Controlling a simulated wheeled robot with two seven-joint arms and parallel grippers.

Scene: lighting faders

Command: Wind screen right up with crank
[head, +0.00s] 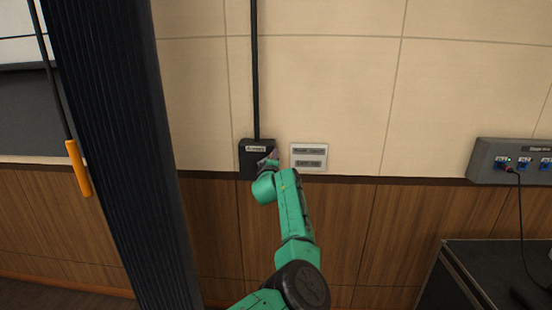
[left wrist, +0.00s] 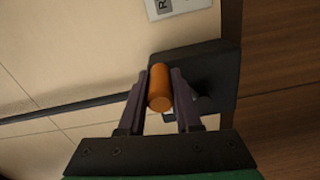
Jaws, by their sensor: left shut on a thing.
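The crank box (head: 247,168) is a small black box on the wall with a pale label and a black pipe rising from it. The crank's orange handle (left wrist: 160,88) stands between the two dark fingers of my left gripper (left wrist: 160,95) in the left wrist view. The gripper is shut on it. In the head view my left gripper (head: 270,160) covers part of the box front and hides the handle. At the far left, a white panel with a dark lower edge (head: 18,50), perhaps the screen, is partly cut off. My right gripper is not in view.
A label plate (head: 309,157) is on the wall right of the box. A dark pleated curtain (head: 115,130) and an orange grip on a cord (head: 78,166) hang at left. A grey socket box (head: 490,160) with a plugged cable is at right, above a black case (head: 480,255).

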